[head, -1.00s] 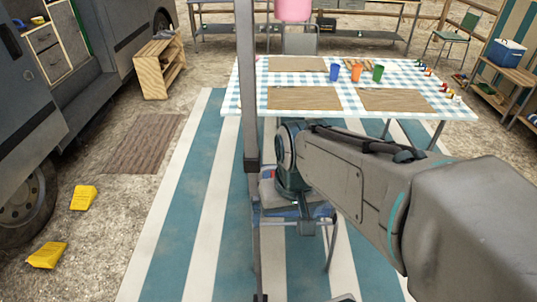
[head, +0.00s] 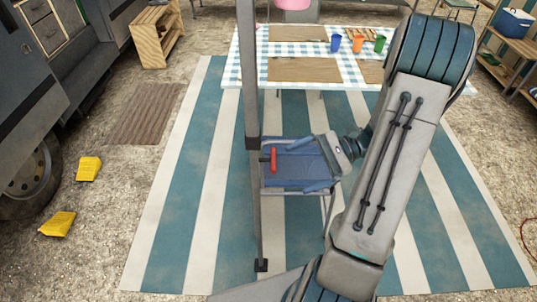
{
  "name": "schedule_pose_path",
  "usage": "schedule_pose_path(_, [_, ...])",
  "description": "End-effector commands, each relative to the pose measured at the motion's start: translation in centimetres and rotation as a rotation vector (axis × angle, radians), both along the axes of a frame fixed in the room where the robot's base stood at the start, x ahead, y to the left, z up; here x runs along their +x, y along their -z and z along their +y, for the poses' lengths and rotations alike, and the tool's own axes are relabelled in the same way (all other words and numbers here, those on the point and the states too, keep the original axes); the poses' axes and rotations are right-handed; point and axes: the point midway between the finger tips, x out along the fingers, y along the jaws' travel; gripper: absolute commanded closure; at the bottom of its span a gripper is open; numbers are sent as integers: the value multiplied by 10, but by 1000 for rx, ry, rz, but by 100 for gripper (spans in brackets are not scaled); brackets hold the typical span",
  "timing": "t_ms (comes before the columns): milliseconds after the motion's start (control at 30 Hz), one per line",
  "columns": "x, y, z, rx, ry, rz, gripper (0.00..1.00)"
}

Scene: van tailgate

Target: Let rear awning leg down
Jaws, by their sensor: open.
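The awning leg (head: 251,90) is a grey upright pole standing left of centre, its foot (head: 261,265) on the striped mat. A dark collar (head: 252,143) sits partway up it. A red handle (head: 273,158) shows just right of the pole below the collar and looks joined to it. My gripper (head: 300,165) is open and points left toward the red handle. Its fingers appear short of the handle, with nothing seen between them. The gripper overlaps a blue folding chair (head: 292,172) behind it, so the exact finger gap is hard to see.
A table (head: 290,48) with checked cloth, mats and cups stands behind. A van (head: 40,110) and two yellow wedges (head: 88,168) (head: 57,223) are at left. A wooden crate shelf (head: 155,38) stands beyond. The striped mat (head: 185,190) left of the leg is clear.

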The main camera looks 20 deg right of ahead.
Motion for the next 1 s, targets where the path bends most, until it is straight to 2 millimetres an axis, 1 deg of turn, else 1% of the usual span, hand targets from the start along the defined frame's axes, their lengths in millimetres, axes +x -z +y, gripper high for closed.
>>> schedule_pose_path(33, [3,2,-12,63,61,18,0])
schedule_pose_path(200, [12,10,-41,218,210,38,0])
schedule_pose_path(333, [15,13,-53,277,268,40,0])
schedule_pose_path(433, [17,14,-52,294,282,40,0])
schedule_pose_path(567, [22,13,-38,295,281,39,0])
schedule_pose_path(900, [43,12,31,294,280,42,0])
schedule_pose_path(1000, [48,13,48,293,280,42,0])
